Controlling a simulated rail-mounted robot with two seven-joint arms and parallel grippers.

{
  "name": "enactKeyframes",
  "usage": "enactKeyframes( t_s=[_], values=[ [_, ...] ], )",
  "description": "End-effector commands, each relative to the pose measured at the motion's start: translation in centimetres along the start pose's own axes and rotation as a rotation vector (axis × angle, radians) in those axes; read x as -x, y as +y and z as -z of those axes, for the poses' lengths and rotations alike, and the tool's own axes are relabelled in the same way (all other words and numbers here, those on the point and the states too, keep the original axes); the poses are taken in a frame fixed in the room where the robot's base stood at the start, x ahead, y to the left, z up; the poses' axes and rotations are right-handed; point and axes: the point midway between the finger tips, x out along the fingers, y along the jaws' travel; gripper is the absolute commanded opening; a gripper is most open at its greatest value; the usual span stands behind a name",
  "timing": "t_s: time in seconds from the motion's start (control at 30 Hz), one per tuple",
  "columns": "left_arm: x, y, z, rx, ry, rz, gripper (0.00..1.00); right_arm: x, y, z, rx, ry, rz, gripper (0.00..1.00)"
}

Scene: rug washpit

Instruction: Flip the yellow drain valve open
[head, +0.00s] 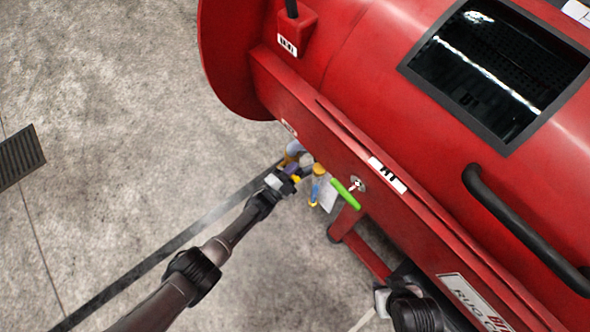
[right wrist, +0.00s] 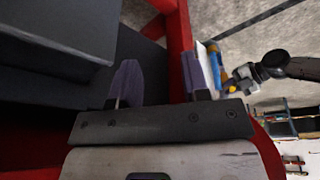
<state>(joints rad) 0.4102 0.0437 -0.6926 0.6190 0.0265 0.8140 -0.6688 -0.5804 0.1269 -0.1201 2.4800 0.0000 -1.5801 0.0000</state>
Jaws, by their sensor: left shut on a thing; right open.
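The yellow drain valve (head: 296,179) shows as a small yellow patch beside the fittings under the red machine's lower edge, partly covered by my left gripper (head: 290,176). That gripper is shut on it, though the fingers hide most of the handle. In the right wrist view, my left gripper (right wrist: 236,78) and a yellow part (right wrist: 228,88) show beside a blue pipe (right wrist: 215,65). My right gripper (right wrist: 160,82) is open, with nothing visible between its purple fingers. In the head view, my right arm is low at the right, and its fingertips cannot be made out.
The red drum machine (head: 330,70) fills the upper right. A green lever (head: 345,193) sticks out from its side, right of the blue and yellow fitting (head: 317,186). A red leg (head: 345,222) stands below it. The concrete floor at left is open, with a dark grate (head: 20,158).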

Motion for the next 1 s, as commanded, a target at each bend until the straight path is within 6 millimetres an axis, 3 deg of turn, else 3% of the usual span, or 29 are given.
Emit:
enactKeyframes(
  t_s=[0.2,0.23,0.5,0.77,1.0],
  values=[
    [-0.1,-0.1,0.1,-0.001,0.003,0.002,0.0,0.0,-0.1,0.0,-0.003,0.0,0.002,0.43],
    [-0.1,-0.1,0.1,-0.001,0.003,0.002,0.21,0.0,-0.1,0.0,-0.003,0.001,0.002,0.43],
    [0.0,0.0,0.0,-0.001,0.002,0.001,0.46,0.0,-0.3,0.1,-0.009,0.001,0.007,0.43],
    [0.1,0.0,0.0,-0.001,0.001,0.0,0.46,0.1,-0.3,0.1,-0.01,0.002,0.008,0.43],
    [3.1,-0.2,0.2,-0.001,-0.002,-0.003,0.46,1.6,-0.2,0.6,-0.008,0.001,0.006,0.43]
  ],
)
